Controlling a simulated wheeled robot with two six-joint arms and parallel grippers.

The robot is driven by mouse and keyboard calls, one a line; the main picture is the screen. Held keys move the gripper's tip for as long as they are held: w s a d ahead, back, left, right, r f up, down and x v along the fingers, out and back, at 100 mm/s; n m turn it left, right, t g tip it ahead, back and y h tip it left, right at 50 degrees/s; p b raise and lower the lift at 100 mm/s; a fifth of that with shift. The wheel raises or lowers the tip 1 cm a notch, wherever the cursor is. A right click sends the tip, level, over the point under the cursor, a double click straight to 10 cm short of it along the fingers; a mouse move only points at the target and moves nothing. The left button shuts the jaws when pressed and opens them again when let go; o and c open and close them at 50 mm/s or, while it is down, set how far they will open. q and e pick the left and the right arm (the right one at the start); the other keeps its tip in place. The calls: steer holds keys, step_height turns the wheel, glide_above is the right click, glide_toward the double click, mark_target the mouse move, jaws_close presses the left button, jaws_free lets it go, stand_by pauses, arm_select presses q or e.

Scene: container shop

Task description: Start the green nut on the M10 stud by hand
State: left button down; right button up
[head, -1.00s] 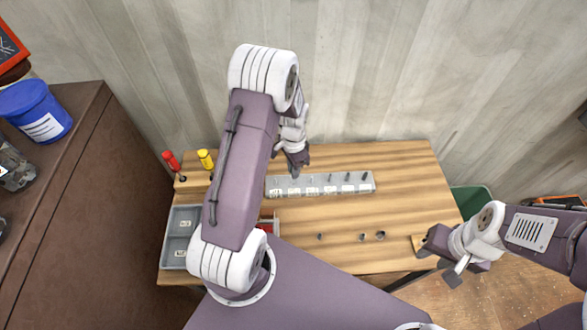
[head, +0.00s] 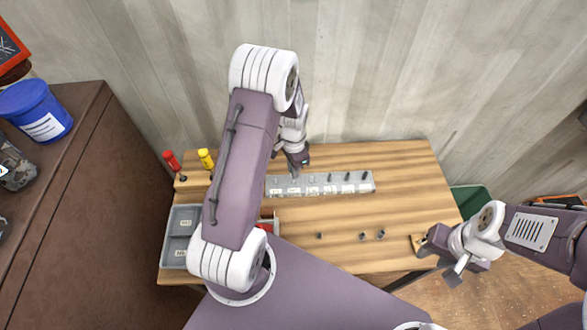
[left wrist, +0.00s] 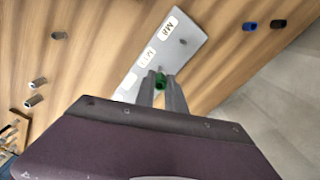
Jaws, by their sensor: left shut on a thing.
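My left gripper (head: 297,170) is over the left part of a grey stud rail (head: 322,190) on the wooden bench. In the left wrist view, its fingers (left wrist: 161,88) are shut on the green nut (left wrist: 160,80). The rail (left wrist: 195,47) lies beneath, with white labels, one reading M8. One stud (left wrist: 183,41) shows beyond the nut; whether another stands under the nut is hidden. In the head view, several dark studs stand along the rail, and the nut is hidden by my arm. My right gripper (head: 440,258) is at the bench's right edge; its jaw opening is unclear.
A grey compartment tray (head: 168,238) is at the bench's left, with red (head: 171,160) and yellow (head: 206,159) handles behind it. Small grey pieces (head: 363,237) lie at the front. A green bin (head: 474,200) stands right. The bench's back right is clear.

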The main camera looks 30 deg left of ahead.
arm_select(q)
steer(key=shift+f+b, duration=1.6)
steer(key=shift+f, duration=0.65)
steer(key=m, duration=0.7)
steer(key=shift+m, duration=0.4)
steer(key=m, duration=0.8)
steer(key=c, duration=1.3)
jaws_free()
steer(key=shift+m, duration=0.3)
